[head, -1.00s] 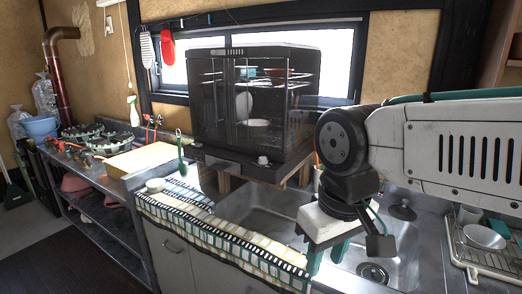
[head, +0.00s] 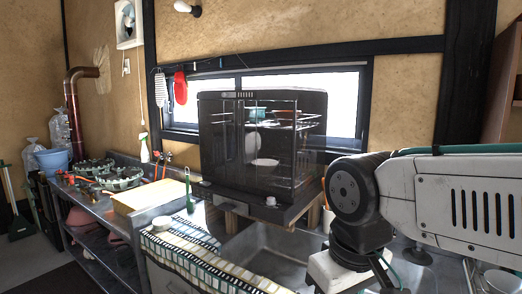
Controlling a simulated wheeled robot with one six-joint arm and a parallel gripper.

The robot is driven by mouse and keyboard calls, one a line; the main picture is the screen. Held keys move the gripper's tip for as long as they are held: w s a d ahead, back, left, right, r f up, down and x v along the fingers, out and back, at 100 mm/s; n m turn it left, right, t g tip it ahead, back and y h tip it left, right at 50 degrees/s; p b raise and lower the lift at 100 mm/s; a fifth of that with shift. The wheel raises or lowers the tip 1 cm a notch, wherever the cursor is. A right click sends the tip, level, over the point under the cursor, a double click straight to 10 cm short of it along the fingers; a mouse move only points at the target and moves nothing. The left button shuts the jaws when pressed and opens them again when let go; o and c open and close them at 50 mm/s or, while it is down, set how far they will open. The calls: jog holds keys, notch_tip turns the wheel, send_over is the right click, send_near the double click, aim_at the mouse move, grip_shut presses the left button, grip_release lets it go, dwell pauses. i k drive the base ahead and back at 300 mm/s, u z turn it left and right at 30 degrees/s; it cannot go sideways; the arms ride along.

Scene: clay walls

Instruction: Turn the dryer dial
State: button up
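The dish dryer (head: 262,150) is a dark box with clear doors, standing on a wooden support behind the sink. Its dial (head: 270,201) is a small pale knob on the front of the dark base, toward the right. My gripper (head: 336,271) is at the bottom edge of the head view, to the right of the dial and lower in the picture, apart from it. Only its white body shows clearly; its fingers are cut off by the frame, so I cannot see whether it is open. Bowls and racks show inside the dryer.
A sink (head: 262,250) lies below the dryer. A checked cloth (head: 205,258) covers the counter front at left. A cutting board (head: 148,195) and stove burners (head: 118,178) are farther left. A dish rack with a plate (head: 503,281) is at lower right.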

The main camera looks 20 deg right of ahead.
aim_at(271, 201)
jog(key=u, duration=0.05)
jog(key=k, duration=1)
jog(key=u, duration=1.5)
jog(key=i, duration=1.15)
jog(key=z, duration=1.75)
